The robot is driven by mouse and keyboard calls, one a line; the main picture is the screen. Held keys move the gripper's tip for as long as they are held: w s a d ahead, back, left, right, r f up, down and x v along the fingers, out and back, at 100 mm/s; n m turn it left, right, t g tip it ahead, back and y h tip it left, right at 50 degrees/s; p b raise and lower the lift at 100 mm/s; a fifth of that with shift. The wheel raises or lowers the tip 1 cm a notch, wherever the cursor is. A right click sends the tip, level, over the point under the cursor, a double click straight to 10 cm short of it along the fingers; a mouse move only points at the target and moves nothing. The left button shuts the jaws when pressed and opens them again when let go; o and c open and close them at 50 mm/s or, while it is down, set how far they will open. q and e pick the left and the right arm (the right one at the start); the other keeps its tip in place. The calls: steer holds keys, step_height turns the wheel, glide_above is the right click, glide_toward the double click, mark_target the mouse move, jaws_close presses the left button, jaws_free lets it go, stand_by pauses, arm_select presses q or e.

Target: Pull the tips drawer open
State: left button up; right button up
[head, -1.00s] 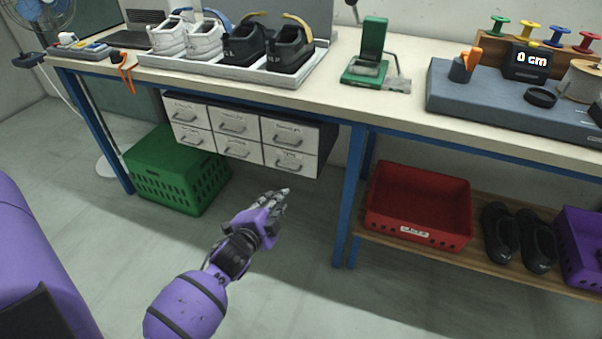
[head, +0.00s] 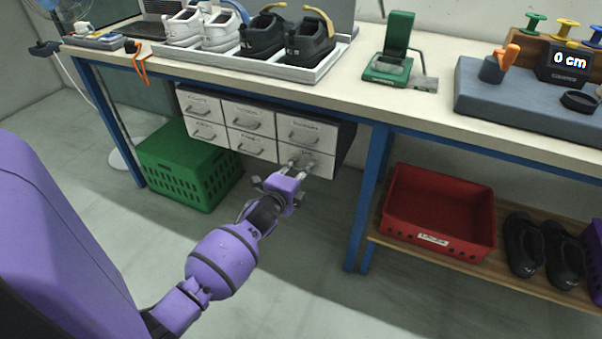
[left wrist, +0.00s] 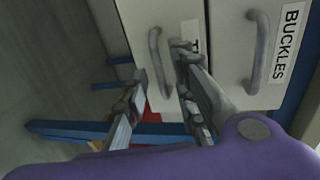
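The white drawer unit (head: 250,126) hangs under the bench, with two rows of drawers. My left gripper (head: 298,163) is at the front of the bottom right drawer (head: 320,166) and covers part of it. In the left wrist view the fingers (left wrist: 163,68) are apart. The lower end of a grey bar handle (left wrist: 154,45) lies between the fingertips; I cannot tell if they touch it. The adjoining drawer is labelled BUCKLES (left wrist: 291,40). The drawers look closed. My right gripper is not in view.
A green crate (head: 185,178) stands on the floor left of the unit. A blue bench leg (head: 370,195) is to its right, then a red crate (head: 440,212) and black shoes (head: 545,245) on a low shelf. The floor in front is free.

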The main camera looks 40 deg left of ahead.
arm_select(q)
steer(key=shift+w+a, duration=0.1)
jaws_close()
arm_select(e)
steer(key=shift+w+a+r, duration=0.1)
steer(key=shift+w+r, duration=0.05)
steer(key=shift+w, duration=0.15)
arm_select(q)
steer(key=shift+f, duration=0.1)
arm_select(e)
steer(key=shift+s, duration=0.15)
